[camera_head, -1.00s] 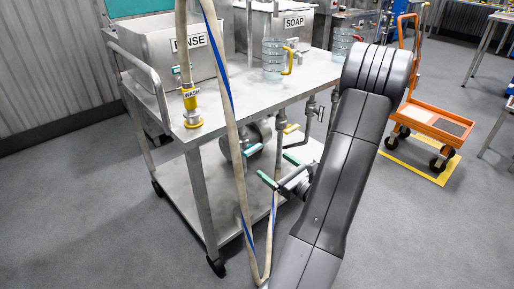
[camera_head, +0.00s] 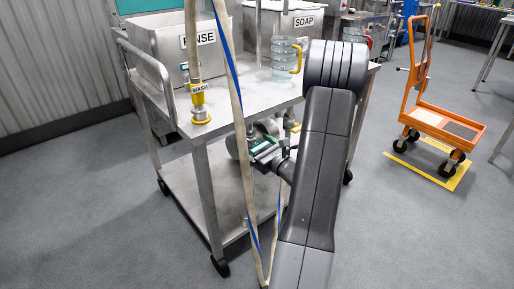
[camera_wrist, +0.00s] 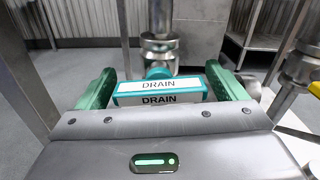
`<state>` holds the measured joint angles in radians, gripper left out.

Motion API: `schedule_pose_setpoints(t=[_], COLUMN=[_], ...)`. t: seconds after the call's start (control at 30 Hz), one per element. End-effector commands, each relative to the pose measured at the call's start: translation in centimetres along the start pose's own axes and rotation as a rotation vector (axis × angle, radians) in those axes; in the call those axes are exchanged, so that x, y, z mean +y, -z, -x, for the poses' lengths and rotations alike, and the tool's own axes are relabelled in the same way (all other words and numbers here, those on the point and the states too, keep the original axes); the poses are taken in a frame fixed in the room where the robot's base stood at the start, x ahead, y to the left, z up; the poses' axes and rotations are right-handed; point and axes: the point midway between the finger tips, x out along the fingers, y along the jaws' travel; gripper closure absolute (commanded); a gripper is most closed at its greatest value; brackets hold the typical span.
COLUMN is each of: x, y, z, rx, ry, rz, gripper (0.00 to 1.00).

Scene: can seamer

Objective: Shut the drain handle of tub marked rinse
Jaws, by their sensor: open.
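The tub marked rinse (camera_head: 180,48) is a steel box at the back left of the steel cart. A teal drain handle (camera_wrist: 160,90) with white DRAIN labels shows in the wrist view, below a steel valve and pipe (camera_wrist: 160,45). My gripper (camera_wrist: 165,88) has green fingers apart, one on each side of the handle. I cannot tell whether they touch it. In the head view my gripper (camera_head: 264,150) is under the cart top, small and partly hidden by a hanging hose and my arm.
A tub marked soap (camera_head: 303,22) stands to the right. A clear jug (camera_head: 285,60) and a yellow WASH fitting (camera_head: 199,105) are on the cart top (camera_head: 240,92). A pale hose (camera_head: 240,120) hangs in front. An orange trolley (camera_head: 440,120) stands at right.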

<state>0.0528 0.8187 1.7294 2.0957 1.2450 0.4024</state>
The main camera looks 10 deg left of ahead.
Motion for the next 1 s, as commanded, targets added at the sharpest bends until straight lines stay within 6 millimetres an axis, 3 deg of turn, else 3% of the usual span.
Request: schedule_pose_setpoints(t=[0.13, 0.37, 0.4, 0.97, 1.0], x=[-0.01, -0.01, -0.01, 0.07, 0.07], y=[0.0, 0.01, 0.01, 0.03, 0.03], z=[0.02, 0.05, 0.05, 0.07, 0.07], rx=[0.0, 0.0, 0.0, 0.001, 0.001], ry=[0.0, 0.0, 0.0, 0.0, 0.0], rz=[0.0, 0.0, 0.0, -0.12, -0.121], gripper=[0.09, 0.52, 0.54, 0.54, 0.25])
